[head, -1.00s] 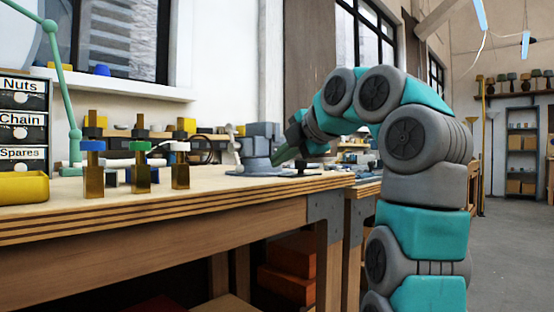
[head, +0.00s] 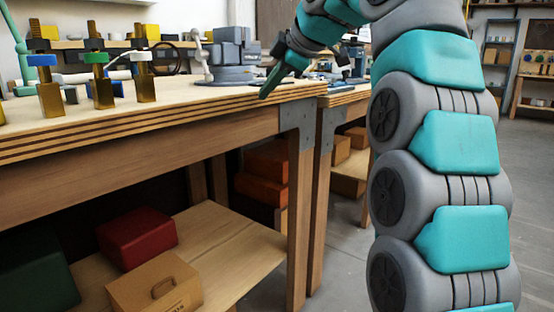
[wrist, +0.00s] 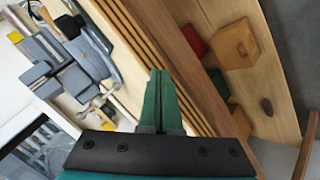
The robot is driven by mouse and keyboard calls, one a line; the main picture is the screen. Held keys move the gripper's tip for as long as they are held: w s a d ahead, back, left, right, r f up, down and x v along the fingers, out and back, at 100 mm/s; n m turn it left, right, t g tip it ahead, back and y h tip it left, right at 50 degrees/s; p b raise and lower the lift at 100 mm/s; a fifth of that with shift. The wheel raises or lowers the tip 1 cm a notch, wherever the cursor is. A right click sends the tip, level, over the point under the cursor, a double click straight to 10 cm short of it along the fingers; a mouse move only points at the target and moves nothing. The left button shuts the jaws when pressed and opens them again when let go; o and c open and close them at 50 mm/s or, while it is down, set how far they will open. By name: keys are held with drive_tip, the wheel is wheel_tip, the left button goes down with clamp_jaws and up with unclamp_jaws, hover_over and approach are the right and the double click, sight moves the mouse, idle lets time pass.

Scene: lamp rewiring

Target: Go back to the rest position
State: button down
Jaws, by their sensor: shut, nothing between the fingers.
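My gripper (head: 270,84) is at the front edge of the workbench (head: 150,116), close to its right end, in the head view. Its green fingers point down and to the left. In the wrist view the fingers of my gripper (wrist: 161,98) lie together with nothing between them. The layered bench edge runs just behind them there. In the head view, whether the fingertips touch the edge cannot be told.
A grey vise (head: 232,55) stands on the bench behind my gripper. Brass posts with coloured tops (head: 102,88) stand at the left. A red box (head: 137,234) and a cardboard box (head: 155,285) sit on the lower shelf. Open floor lies at the right.

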drive_tip(key=s+d+f+m+g+h+p, duration=0.2)
drive_tip(key=s+d+f+m, duration=0.3)
drive_tip(key=s+f, duration=0.6)
drive_tip(key=s+d+f+m+g+h+p, duration=0.2)
drive_tip(key=s+d+f+m, duration=0.4)
drive_tip(key=s+f, duration=0.6)
drive_tip(key=s+d+f+m+g+h+p, duration=0.2)
drive_tip(key=s+f+m, duration=0.6)
drive_tip(key=s, duration=1)
drive_tip(key=d+f+g+p, duration=0.2)
drive_tip(key=d+f+g, duration=0.1)
drive_tip(key=f, duration=0.1)
drive_tip(key=shift+d+f, duration=0.15)
drive_tip(key=shift+d, duration=0.25)
drive_tip(key=shift+a, duration=0.1)
